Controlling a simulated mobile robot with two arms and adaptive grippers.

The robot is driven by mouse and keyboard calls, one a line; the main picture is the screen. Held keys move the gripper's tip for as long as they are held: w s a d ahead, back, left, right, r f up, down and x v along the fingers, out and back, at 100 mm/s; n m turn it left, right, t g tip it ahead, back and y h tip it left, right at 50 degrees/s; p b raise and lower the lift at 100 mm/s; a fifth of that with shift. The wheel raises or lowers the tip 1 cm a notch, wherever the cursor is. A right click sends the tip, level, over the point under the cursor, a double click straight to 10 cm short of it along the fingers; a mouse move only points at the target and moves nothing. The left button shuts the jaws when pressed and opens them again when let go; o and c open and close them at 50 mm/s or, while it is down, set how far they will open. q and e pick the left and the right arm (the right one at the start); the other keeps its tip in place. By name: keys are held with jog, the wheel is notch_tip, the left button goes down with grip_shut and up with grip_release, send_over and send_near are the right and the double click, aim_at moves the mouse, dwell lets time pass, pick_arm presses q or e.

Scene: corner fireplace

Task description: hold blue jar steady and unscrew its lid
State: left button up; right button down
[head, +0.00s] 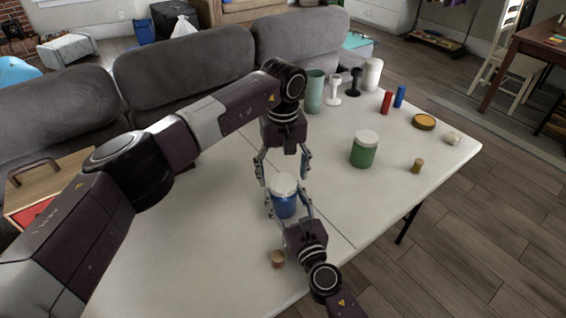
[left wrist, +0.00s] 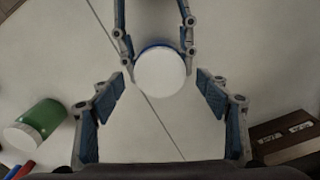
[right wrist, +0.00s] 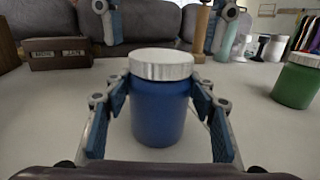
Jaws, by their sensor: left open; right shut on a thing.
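The blue jar (head: 284,206) with its white lid (head: 283,184) stands upright on the white table (head: 215,235). My right gripper (head: 288,204) is shut around the jar's body; the right wrist view shows the blue body (right wrist: 159,115) between its fingers, below the white lid (right wrist: 161,64). My left gripper (head: 284,176) points down over the jar, open. In the left wrist view, the round lid (left wrist: 160,71) lies ahead of and between the open left fingers (left wrist: 161,88), with gaps on both sides. The lid sits on the jar.
A green jar (head: 363,152) with a white lid stands to the right. A small cork-coloured cylinder (head: 278,259) stands near my right gripper. A labelled brown box (right wrist: 60,53) is on the table. Several bottles and small items stand farther right. The table's middle is mostly clear.

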pick_arm(q)
jog(key=shift+f, duration=0.9)
jog(key=shift+c, duration=0.3)
